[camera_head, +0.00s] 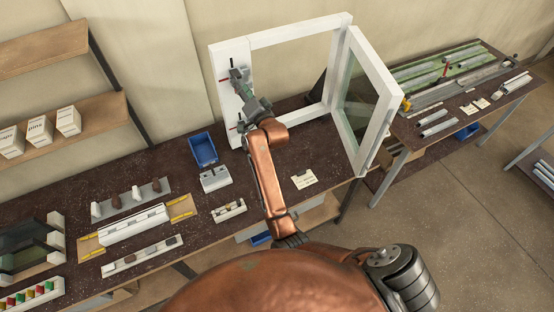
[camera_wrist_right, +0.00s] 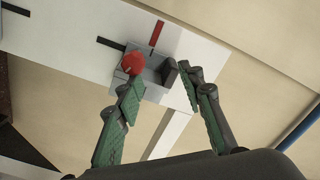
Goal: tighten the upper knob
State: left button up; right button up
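A white frame (camera_head: 290,38) with a hinged glazed sash stands on the dark bench. A grey clamp block (camera_wrist_right: 152,88) with a round red knob (camera_wrist_right: 133,62) sits on its left post (camera_head: 221,72), beside a red bar and a black bar. My right gripper (camera_head: 239,80) is at the upper part of this post. In the wrist view my right gripper (camera_wrist_right: 157,83) has its green fingers apart, one on each side of the block. The left fingertip is close to the red knob; I cannot tell whether it touches. My left gripper is not in view.
The glazed sash (camera_head: 361,100) stands swung out right of my right arm. A blue bin (camera_head: 203,150), a grey-white block (camera_head: 215,179) and a paper note (camera_head: 304,179) lie on the bench (camera_head: 110,165). Profile holders stand farther left.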

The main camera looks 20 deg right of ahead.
jog(key=s+f+n+b, duration=0.4)
jog(key=s+n+b, duration=0.3)
jog(key=s+n, duration=0.15)
jog(key=s+d+f+g, duration=0.2)
jog(key=s+f, duration=0.1)
jog(key=f, duration=0.4)
jog(key=s+d+f+g, duration=0.1)
jog(key=s+d+f, duration=0.1)
jog(key=f, duration=0.5)
jog(key=s+d+f+g+h, duration=0.1)
jog(key=s+d+f+g, duration=0.1)
jog(key=s+f, duration=0.2)
jog(key=shift+s+f+g+b, duration=0.3)
jog(key=shift+s+f+b, duration=0.1)
jog(key=shift+f, duration=1.45)
jog(key=shift+n, duration=0.25)
